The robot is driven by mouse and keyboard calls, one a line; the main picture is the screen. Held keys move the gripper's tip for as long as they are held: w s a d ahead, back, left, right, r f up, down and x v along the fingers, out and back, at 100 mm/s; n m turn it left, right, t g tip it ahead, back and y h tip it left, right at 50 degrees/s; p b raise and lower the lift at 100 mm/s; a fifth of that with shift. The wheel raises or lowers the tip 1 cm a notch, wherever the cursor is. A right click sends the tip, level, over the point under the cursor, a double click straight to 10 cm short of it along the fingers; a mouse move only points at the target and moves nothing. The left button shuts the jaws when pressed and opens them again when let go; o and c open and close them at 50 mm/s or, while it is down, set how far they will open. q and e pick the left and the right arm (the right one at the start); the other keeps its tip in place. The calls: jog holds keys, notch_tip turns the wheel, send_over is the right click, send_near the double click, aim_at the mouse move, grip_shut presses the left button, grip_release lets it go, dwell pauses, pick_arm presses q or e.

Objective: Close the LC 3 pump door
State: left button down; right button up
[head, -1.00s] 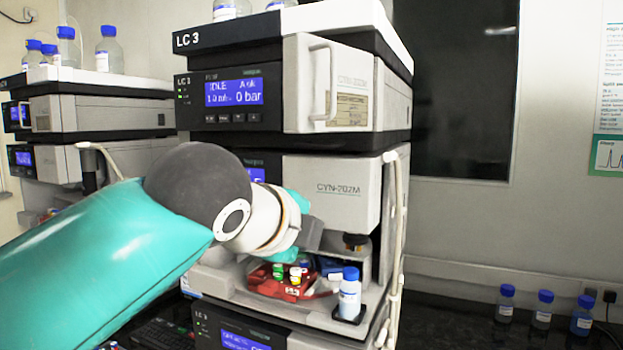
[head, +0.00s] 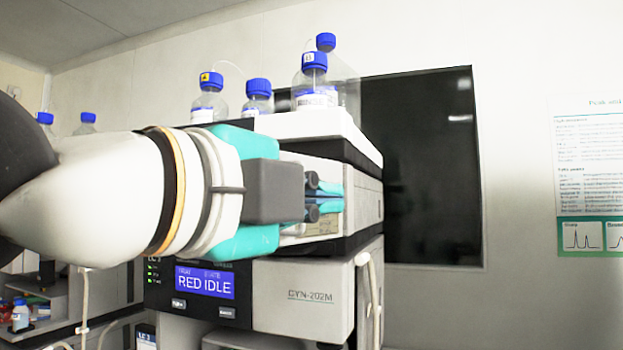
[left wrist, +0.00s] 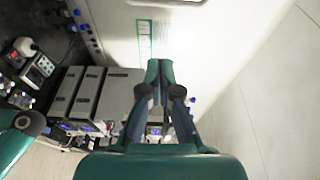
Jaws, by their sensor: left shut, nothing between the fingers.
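The LC 3 stack stands in the middle of the head view. Its pump door (head: 322,228), a pale front panel with a beige label, is mostly hidden behind my left gripper, and I cannot tell how far it stands open. My left gripper (head: 328,197) is in front of the pump module at the door's height. Its fingers are shut and empty, pointing right; I cannot tell whether they touch the door. The same fingers show in the left wrist view (left wrist: 163,95).
Below the pump is the module (head: 304,290) with a display reading RED IDLE. Blue-capped bottles (head: 314,82) stand in the white tray (head: 305,124) on top. A pale tube (head: 367,285) hangs at the front right. A dark wall panel (head: 430,165) is behind.

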pick_arm(q)
jog(key=w, duration=0.1)
jog(key=w+a, duration=0.1)
jog(key=w, duration=0.1)
jog(key=w+p, duration=0.1)
jog(key=shift+w+a, duration=0.15)
jog(key=shift+a, duration=0.25)
